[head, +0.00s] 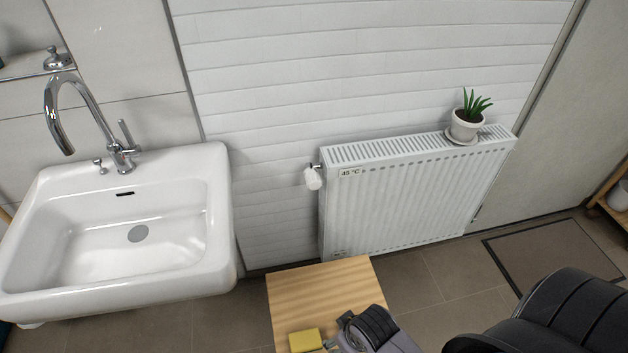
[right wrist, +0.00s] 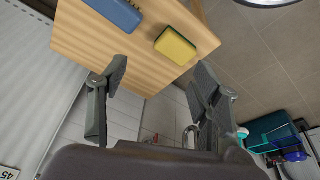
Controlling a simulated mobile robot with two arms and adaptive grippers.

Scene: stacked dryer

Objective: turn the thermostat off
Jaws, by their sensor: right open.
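The thermostat (head: 313,178) is a small white knob at the upper left end of the white radiator (head: 400,205). A label reading 45 °C sits beside it on the radiator's front. My right gripper (head: 337,333) is low in the head view, over the wooden table and well apart from the thermostat. In the right wrist view its two fingers (right wrist: 160,78) are spread wide with nothing between them. The thermostat is not visible in the right wrist view. My left gripper is not in view.
The wooden table (head: 310,290) holds a yellow sponge (head: 305,340) and a blue item (right wrist: 115,12). A white sink (head: 215,200) stands left of the radiator. A potted plant (head: 467,125) is on the radiator. The floor between table and mat (head: 545,255) is bare.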

